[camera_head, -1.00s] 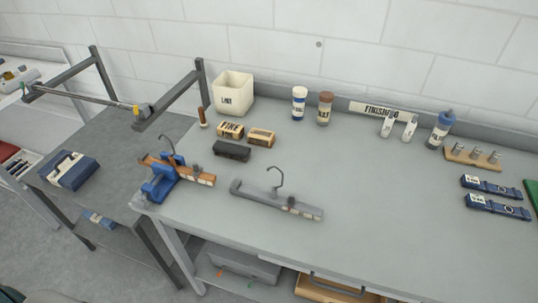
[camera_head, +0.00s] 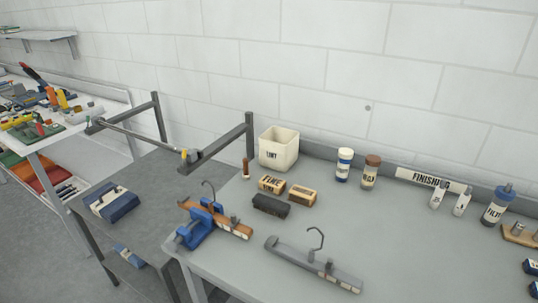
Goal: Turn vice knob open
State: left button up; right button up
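A blue vice (camera_head: 196,233) stands at the near left corner of the grey workbench. A wooden bar (camera_head: 232,226) with a label and a wire hook passes through or rests in its jaws; I cannot tell how tightly the jaws sit on it. The vice knob is too small to make out clearly. Neither of my grippers is in view.
A grey bar with a hook (camera_head: 314,264) lies on the workbench (camera_head: 420,250). A dark block (camera_head: 270,206), small labelled boxes (camera_head: 302,195) and a white bin (camera_head: 279,148) stand behind. A metal frame (camera_head: 220,146) rises beyond the vice.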

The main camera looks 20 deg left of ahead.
aim_at(170, 245)
jog(key=u, duration=1.25)
